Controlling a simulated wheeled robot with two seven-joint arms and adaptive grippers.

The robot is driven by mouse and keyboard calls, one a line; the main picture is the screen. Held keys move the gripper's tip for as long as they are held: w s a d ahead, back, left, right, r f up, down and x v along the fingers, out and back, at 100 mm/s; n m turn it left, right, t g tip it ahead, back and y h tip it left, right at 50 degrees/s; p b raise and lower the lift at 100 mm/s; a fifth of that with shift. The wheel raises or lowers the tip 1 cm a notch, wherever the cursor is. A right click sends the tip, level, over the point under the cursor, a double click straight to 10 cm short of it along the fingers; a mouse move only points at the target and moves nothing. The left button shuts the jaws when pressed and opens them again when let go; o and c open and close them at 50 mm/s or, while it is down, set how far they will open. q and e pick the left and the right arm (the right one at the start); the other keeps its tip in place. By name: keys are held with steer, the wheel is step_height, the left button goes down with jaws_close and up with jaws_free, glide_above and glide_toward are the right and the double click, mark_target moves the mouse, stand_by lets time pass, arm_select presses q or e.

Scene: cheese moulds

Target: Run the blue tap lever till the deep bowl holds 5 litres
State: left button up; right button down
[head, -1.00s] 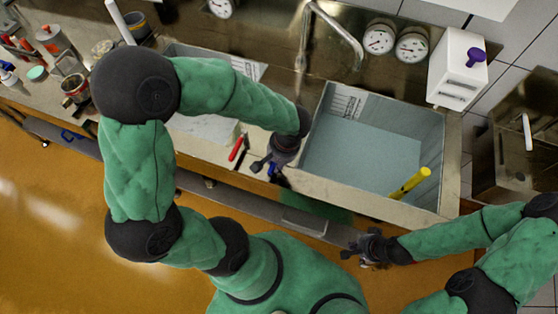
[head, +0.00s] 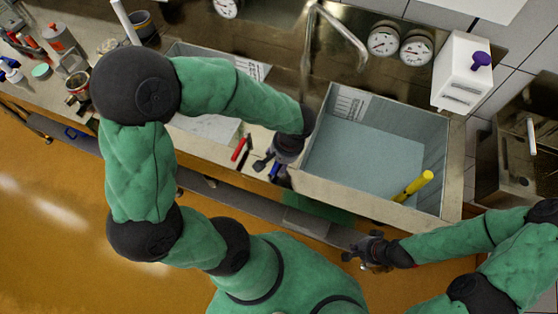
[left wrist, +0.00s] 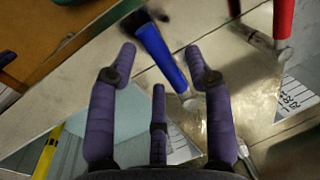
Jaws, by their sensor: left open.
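The blue tap lever (head: 275,171) is on the counter strip between the two basins, left of the deep bowl (head: 437,165). In the left wrist view the blue lever (left wrist: 164,58) shows between the spread fingertips of my left gripper (left wrist: 161,55). That gripper is open. I cannot tell whether a finger touches the lever. In the head view my left gripper (head: 268,164) partly hides the area around it. The bowl has a marked scale (head: 348,103) on its back wall; I cannot read the level. My right gripper (head: 368,252) is in front of the bowl, its finger state unclear.
A red lever (head: 239,148) is just left of the blue one. A curved spout (head: 345,35) reaches over the bowl's back; I see no stream. A yellow stick (head: 413,186) leans at the bowl's front right. A white dispenser (head: 462,70) and gauges (head: 384,40) are behind.

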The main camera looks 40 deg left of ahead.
arm_select(q)
step_height(320, 180, up, 11)
steer(key=d, duration=0.2)
steer(key=shift+w, duration=0.2)
stand_by(1.9)
